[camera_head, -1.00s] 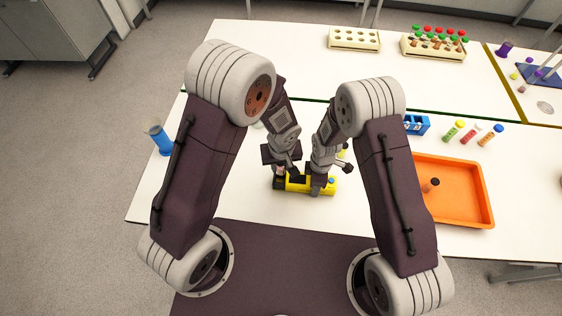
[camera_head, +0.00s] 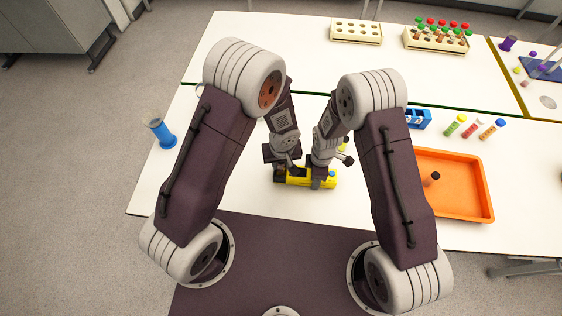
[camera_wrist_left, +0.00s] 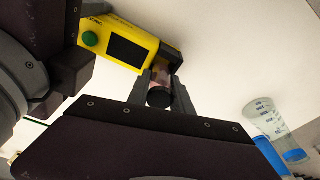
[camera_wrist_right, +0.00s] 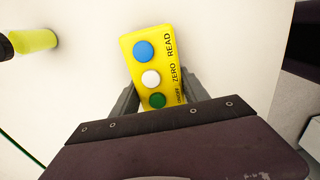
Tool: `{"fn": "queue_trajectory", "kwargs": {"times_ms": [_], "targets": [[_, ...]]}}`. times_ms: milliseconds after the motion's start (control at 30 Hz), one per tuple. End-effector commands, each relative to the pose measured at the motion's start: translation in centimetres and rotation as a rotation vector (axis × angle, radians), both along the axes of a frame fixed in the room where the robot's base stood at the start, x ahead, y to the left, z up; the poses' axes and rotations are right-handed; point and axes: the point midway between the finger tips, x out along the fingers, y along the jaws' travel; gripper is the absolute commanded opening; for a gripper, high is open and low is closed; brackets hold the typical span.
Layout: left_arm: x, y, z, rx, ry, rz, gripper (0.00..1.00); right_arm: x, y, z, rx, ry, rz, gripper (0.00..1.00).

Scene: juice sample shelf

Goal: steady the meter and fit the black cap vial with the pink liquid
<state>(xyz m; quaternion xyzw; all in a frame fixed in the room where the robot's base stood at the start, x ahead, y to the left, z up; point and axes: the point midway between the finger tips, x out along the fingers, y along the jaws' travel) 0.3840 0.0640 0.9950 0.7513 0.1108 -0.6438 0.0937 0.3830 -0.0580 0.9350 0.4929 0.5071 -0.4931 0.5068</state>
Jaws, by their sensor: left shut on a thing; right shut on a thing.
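The yellow meter (camera_head: 322,183) lies on the white table in front of me. Its dark screen (camera_wrist_left: 126,51) and black-walled end show in the left wrist view. My left gripper (camera_wrist_left: 161,91) is shut on the black cap vial (camera_wrist_left: 159,98), with a little pink showing below the cap. The vial is at the meter's black end; I cannot tell how deep it sits in the opening. My right gripper (camera_wrist_right: 155,98) is shut on the meter body near its button end, with blue, white and green buttons between and beyond the fingers.
A blue-based cylinder (camera_head: 161,133) stands at the left. An orange tray (camera_head: 459,205) is at the right, with a blue rack (camera_head: 417,119) and several coloured vials (camera_head: 473,128) behind it. Cream racks (camera_head: 356,31) stand at the back. The table front is clear.

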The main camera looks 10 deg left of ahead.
Motion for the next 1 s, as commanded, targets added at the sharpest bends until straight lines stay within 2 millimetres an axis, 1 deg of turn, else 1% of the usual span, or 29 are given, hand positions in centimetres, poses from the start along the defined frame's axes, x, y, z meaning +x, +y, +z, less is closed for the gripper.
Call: {"fn": "queue_trajectory", "kwargs": {"times_ms": [567,1000], "targets": [[0.0,0.0,-1.3,0.001,0.000,0.001,0.00,0.0,0.0,0.0,0.000,-0.001,0.000,0.00],[0.0,0.0,0.4,0.001,-0.001,0.000,0.00,0.0,0.0,0.0,0.000,-0.001,0.000,0.00]]}}
